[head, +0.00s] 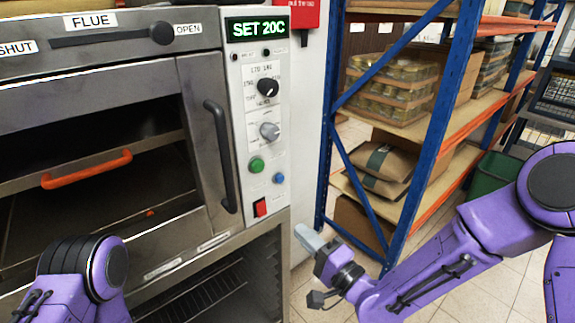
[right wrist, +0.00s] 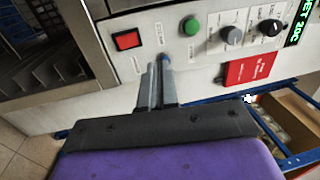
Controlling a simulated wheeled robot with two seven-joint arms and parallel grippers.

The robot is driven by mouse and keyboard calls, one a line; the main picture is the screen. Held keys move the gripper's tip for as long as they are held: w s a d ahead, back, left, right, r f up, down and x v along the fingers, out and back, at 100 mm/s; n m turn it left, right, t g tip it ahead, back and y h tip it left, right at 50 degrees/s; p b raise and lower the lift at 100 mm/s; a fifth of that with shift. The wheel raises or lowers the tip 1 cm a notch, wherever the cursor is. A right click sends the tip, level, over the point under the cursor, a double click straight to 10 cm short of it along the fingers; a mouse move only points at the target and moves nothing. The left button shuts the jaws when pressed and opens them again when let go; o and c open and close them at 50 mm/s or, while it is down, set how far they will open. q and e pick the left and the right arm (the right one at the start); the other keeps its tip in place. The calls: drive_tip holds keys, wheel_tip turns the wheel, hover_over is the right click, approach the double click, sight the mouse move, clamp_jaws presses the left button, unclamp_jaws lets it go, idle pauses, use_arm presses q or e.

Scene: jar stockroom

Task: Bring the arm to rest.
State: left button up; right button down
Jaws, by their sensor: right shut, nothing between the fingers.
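My right gripper (head: 308,238) is shut and empty. In the head view it sits below and to the right of the oven's control panel (head: 262,105), in front of the blue rack's foot, with its arm coming in from the right. In the right wrist view its two grey fingers (right wrist: 160,72) lie together, pointing at the panel. The blue button (right wrist: 165,58) shows just at their tips; I cannot tell there whether they touch. My left arm (head: 80,275) shows only as a purple part at the lower left; its gripper is out of view.
The steel oven (head: 90,60) fills the left, with a vertical door handle (head: 220,155) and an orange-handled tray (head: 87,168). The display (head: 258,28) reads SET 20C. A blue rack (head: 327,130) holds jars and sacks. Tiled floor (head: 480,295) lies below my right arm.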

drive_tip(key=s+d+f+n+g+h, duration=0.15)
drive_tip(key=d+f+h, duration=0.3)
drive_tip(key=f, duration=0.45)
drive_tip(key=s+d+f+n+g+h, duration=0.1)
drive_tip(key=s+d+f+g+h, duration=0.25)
drive_tip(key=d+f, duration=0.4)
drive_tip(key=s+d+f+g+h, duration=0.2)
drive_tip(key=s+f, duration=0.3)
drive_tip(key=s, duration=0.3)
drive_tip(key=s+d+f+n+g+h, duration=0.1)
drive_tip(key=s+d+f+g+h, duration=0.1)
drive_tip(key=s+d+f, duration=0.3)
drive_tip(key=s+d+f+g+h, duration=0.2)
drive_tip(key=s+f, duration=0.4)
drive_tip(key=s, duration=0.5)
drive_tip(key=shift+d+f+g+h, duration=0.2)
drive_tip(key=shift+d+g+h, duration=0.1)
drive_tip(key=shift+d+g, duration=0.55)
